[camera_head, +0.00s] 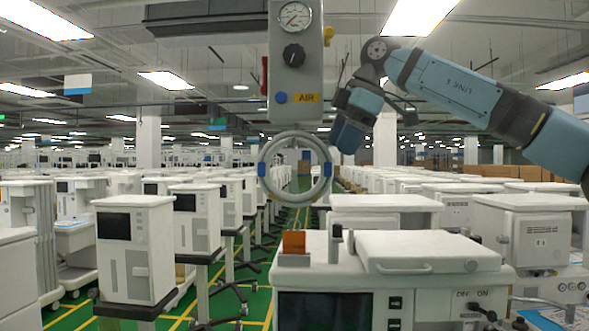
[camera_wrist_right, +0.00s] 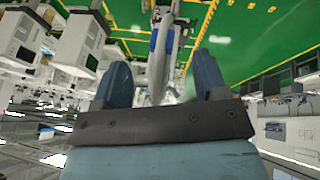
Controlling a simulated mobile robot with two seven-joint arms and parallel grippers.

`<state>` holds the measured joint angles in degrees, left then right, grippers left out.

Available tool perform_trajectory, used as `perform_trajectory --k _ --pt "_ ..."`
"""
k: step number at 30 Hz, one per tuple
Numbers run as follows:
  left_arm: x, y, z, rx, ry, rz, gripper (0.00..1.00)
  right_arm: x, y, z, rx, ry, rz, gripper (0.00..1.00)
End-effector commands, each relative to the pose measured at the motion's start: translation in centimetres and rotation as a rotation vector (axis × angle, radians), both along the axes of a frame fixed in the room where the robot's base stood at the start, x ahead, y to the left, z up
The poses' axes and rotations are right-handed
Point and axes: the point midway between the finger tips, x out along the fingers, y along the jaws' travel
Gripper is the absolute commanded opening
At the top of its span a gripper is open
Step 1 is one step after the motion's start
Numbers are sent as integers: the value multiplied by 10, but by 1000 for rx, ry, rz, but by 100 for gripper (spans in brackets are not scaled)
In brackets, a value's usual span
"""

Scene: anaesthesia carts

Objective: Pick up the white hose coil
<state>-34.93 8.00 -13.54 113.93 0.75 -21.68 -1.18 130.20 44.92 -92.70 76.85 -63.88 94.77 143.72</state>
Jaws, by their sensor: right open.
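The white hose coil (camera_head: 295,201) is a ring with blue clips at its sides. It hangs upright below a grey panel marked AIR (camera_head: 293,75) in the head view. My right gripper (camera_head: 346,130) is just right of the coil and near its upper edge. In the right wrist view my right gripper (camera_wrist_right: 162,72) has its two blue fingers wide apart. The coil (camera_wrist_right: 159,62) shows edge-on between or just beyond them, and I cannot tell its exact depth. Nothing is held. My left gripper is not in view.
A white cart (camera_head: 390,275) stands below the coil, with an orange block (camera_head: 294,242) and a small post on top. Rows of white carts stand on the green floor on both sides. The AIR panel with its gauge (camera_head: 295,16) is directly above the coil.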

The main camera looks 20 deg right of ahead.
Motion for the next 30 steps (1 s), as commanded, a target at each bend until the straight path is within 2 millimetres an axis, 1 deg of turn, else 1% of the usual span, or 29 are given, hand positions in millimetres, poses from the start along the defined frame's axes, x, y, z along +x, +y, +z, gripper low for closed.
perform_trajectory --k 5,9,13,18,19,20,21,23,24,26,27,30 --pt "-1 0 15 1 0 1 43 12 9 -18 -2 4 0 66" --pt "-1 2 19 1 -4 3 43 18 14 -36 -1 2 0 66" --pt "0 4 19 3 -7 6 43 19 16 -42 -1 1 0 66" --pt "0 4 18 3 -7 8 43 19 16 -42 0 1 0 66" --pt "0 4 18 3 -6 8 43 19 16 -42 0 1 0 62" --pt "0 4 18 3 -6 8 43 19 16 -42 0 1 0 55" --pt "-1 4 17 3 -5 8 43 19 16 -42 0 1 0 46" --pt "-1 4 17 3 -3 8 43 19 16 -42 0 1 0 32" --pt "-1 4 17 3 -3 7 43 19 16 -42 0 1 0 23" --pt "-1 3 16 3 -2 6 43 19 16 -42 -1 1 1 9" --pt "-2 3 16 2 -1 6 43 19 16 -42 -1 1 1 0" --pt "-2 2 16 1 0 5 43 19 16 -42 -1 2 1 0"
